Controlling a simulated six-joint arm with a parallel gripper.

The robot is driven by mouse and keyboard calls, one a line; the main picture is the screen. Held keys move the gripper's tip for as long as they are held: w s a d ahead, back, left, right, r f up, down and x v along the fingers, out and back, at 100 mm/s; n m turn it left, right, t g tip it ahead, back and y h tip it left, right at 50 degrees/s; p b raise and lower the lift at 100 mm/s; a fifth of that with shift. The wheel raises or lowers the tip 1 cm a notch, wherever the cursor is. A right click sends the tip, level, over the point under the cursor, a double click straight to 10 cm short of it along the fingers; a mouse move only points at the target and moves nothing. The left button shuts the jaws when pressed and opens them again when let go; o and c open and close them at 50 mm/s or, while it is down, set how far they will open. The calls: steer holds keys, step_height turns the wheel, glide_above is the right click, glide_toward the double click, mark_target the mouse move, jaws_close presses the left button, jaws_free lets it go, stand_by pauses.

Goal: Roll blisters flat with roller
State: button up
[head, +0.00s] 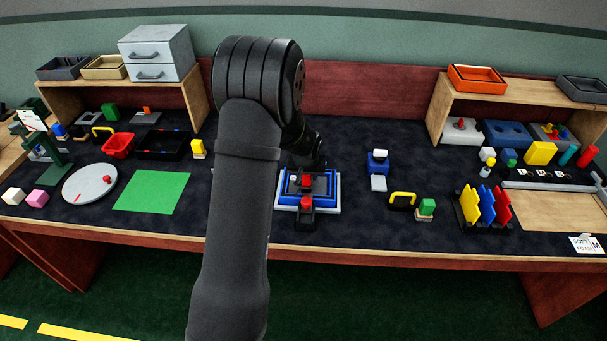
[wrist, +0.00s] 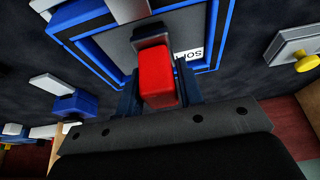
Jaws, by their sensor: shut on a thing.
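A blue-framed tray (head: 334,203) with a grey panel inside lies on the mat below my gripper. Its blue frame (wrist: 214,48) also shows in the wrist view, with a grey panel and a partly hidden white label. My gripper (wrist: 157,92) is shut on a red block (wrist: 157,80), which appears to be the roller's handle. A dark part sits at the far end of the red block, over the panel. In the head view, red parts (head: 306,203) show at the tray, and my arm hides part of the area. The roller's barrel and any blisters cannot be made out.
A blue block with a white top (head: 378,160) stands to the right, beside a yellow-handled tool (head: 402,198). A green sheet (head: 152,191) lies to the left. A rack of coloured plates (head: 487,207) stands farther right.

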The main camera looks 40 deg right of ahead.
steer(key=shift+s+d, duration=0.6)
steer(key=shift+s, duration=0.05)
steer(key=shift+d+r, duration=0.1)
steer(key=shift+r, duration=0.1)
step_height(320, 180, up, 8)
steer(key=shift+f, duration=0.15)
steer(key=w+a+f+n, duration=0.2)
steer(key=w+a+f, duration=0.1)
steer(key=a, duration=0.9)
steer(key=w+a+f+n+y, duration=0.1)
steer(key=w+a, duration=0.5)
steer(key=a, duration=0.6)
steer(key=w+a+f+n+t+y, duration=0.1)
steer(key=w+a+f+n, duration=0.2)
steer(key=a, duration=1)
steer(key=shift+w+a+f+n, duration=0.1)
steer(key=shift+w+f+n, duration=0.2)
steer(key=shift+w+f, duration=0.75)
steer(key=s+a+f+n+y, duration=0.1)
steer(key=s+a+f+n, duration=0.1)
steer(key=a, duration=1.1)
steer(key=shift+s+a, duration=0.15)
steer(key=shift+a, duration=0.1)
